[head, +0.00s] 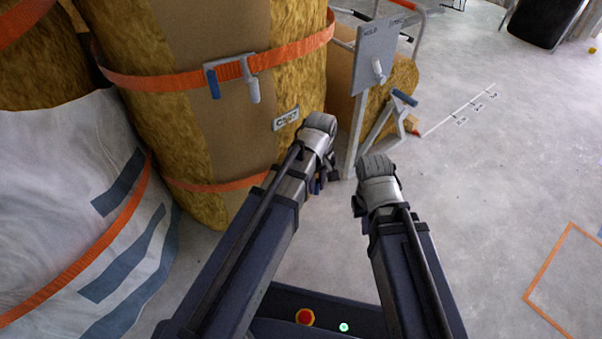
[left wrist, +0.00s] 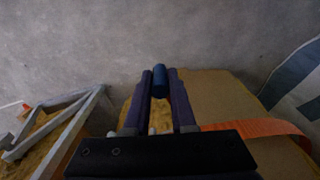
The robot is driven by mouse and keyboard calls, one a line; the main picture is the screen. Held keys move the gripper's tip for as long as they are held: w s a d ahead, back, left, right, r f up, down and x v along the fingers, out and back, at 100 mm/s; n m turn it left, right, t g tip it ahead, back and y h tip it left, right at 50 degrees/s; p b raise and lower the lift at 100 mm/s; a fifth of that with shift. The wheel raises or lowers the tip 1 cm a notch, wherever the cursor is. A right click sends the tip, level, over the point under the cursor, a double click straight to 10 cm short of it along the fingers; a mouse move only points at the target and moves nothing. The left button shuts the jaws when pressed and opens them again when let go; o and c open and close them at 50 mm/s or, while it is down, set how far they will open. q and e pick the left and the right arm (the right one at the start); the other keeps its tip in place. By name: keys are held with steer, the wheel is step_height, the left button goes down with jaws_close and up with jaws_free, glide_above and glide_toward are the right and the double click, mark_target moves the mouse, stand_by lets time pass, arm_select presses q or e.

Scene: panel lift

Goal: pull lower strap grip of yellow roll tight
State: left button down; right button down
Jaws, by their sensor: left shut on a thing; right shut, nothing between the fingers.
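The yellow roll (head: 190,120) stands upright at the left of the head view, with a brown paper band on it. Its lower orange strap (head: 215,185) runs round it near the floor and also shows in the left wrist view (left wrist: 255,127). My left gripper (head: 319,182) is at the roll's lower right side, mostly behind its own arm. In the left wrist view its fingers (left wrist: 160,100) are shut on the blue strap grip (left wrist: 159,77). My right gripper (head: 359,206) is shut and empty, low beside the left one, largely hidden by its wrist.
An upper strap (head: 150,80) with a buckle (head: 232,78) circles the roll. A grey sign post (head: 375,50) and a metal frame (head: 390,120) stand just beyond my grippers. A white bag (head: 60,180) is at left.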

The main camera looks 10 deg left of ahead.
arm_select(q)
steer(key=s+d, duration=0.2)
steer(key=d, duration=0.1)
steer(key=shift+d, duration=0.15)
steer(key=c, duration=0.8)
jaws_free()
steer(key=shift+w, duration=0.1)
steer(key=shift+o, duration=0.2)
steer(key=shift+r, duration=0.1)
step_height(320, 180, up, 8)
steer(key=p, duration=0.7)
steer(key=shift+f+p, duration=0.2)
steer(key=shift+p, duration=0.2)
